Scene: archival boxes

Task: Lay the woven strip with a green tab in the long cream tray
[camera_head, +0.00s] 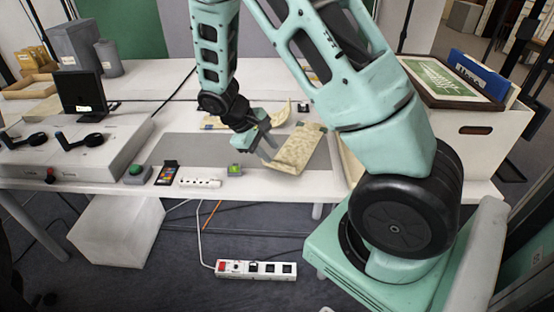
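My gripper (267,148) is low over the grey mat on the table, its grey fingers at the left edge of a tan, patterned woven piece (299,149). The piece looks tilted. I cannot tell whether the fingers grip it or only lie beside it. No green tab can be made out on it. A curved tan strip (281,114) lies behind it, and another tan bit (213,122) shows left of my wrist. A cream edge (349,161), perhaps of the long cream tray, shows to the right, mostly hidden by my arm.
A small green-topped block (235,170), a white power strip (200,183) and a colour card (167,174) line the table's front edge. A white bench device (70,150) stands left. A large white box (480,135) with a framed green picture stands right.

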